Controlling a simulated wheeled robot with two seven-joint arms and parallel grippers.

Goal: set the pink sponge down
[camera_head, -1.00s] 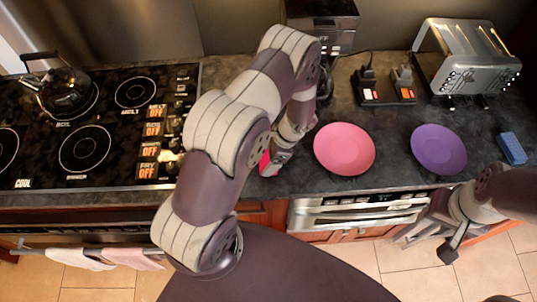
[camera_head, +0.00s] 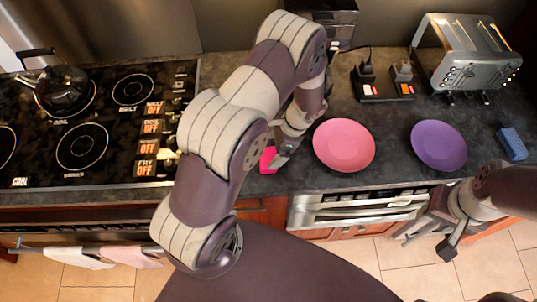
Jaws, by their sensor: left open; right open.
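The pink sponge (camera_head: 267,160) lies on the dark counter left of the pink plate (camera_head: 344,146). It is partly hidden by my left arm. My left gripper (camera_head: 281,159) is open, right beside the sponge; whether a finger touches it I cannot tell. My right gripper (camera_head: 428,243) is open and empty, low in front of the counter at the right.
A purple plate (camera_head: 438,146) and a blue sponge (camera_head: 512,143) lie to the right. A toaster (camera_head: 468,55) stands behind them. The stove with a kettle (camera_head: 63,87) is at the left. A steel drawer front (camera_head: 358,209) is below the counter.

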